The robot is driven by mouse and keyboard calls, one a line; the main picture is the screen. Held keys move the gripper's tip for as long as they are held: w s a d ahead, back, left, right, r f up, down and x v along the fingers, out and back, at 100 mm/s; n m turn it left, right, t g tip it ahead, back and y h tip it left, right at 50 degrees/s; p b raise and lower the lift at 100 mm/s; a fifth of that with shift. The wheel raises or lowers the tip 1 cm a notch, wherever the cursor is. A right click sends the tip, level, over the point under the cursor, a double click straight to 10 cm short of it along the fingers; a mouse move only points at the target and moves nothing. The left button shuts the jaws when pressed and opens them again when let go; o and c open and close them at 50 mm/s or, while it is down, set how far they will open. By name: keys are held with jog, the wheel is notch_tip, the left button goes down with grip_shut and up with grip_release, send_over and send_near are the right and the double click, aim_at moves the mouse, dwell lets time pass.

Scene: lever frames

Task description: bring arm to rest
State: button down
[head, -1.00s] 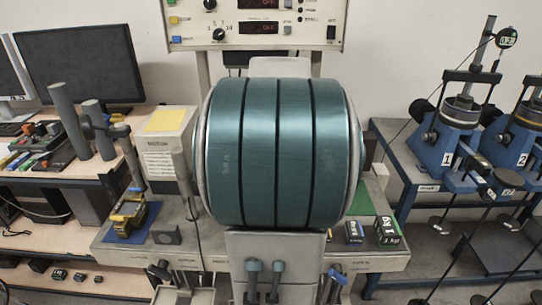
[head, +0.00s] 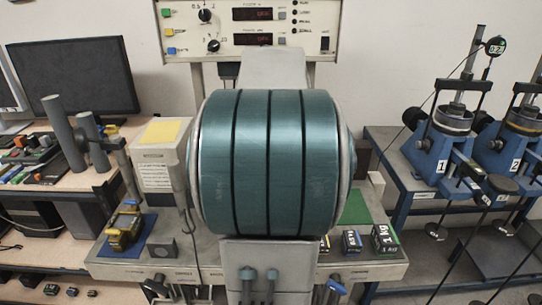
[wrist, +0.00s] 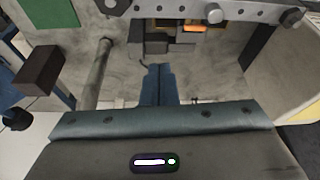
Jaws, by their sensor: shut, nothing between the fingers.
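My arm (head: 270,165) fills the middle of the head view as a large teal, dark-banded rounded link. A pale link (head: 275,66) shows above it. The arm hides the middle of the workbench. My gripper is not visible in the head view. In the wrist view my gripper (wrist: 157,68) has its two blue fingers together, with nothing between them. It is over a grey surface, below a grey bar with bolts and a knob (wrist: 214,15). I cannot tell how high the fingers are above the surface.
A workbench (head: 205,262) with levers at its front stands below the arm. A control panel (head: 290,28) stands behind. A monitor (head: 75,75) is at the left, blue test devices (head: 430,150) at the right. A brown block (wrist: 40,70) is left in the wrist view.

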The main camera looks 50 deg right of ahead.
jog(key=v, duration=0.3)
jog(key=shift+w+r, duration=0.1)
jog(key=w+a+f+n+y, duration=0.1)
jog(key=a+f+n, duration=0.15)
jog(key=a, duration=0.65)
jog(key=w+a+f+n+y, duration=0.1)
jog(key=a+f, duration=0.2)
jog(key=a, duration=0.5)
jog(key=s+a+f+n, duration=0.2)
jog(key=s+a+f, duration=0.2)
jog(key=a, duration=0.4)
jog(key=s+a+f+n, duration=0.2)
jog(key=s+a+f, duration=0.2)
jog(key=a, duration=0.4)
jog(key=shift+s+a+f+y, duration=0.2)
jog(key=shift+s+f+y, duration=0.15)
jog(key=shift+f, duration=0.3)
jog(key=shift+n, duration=0.35)
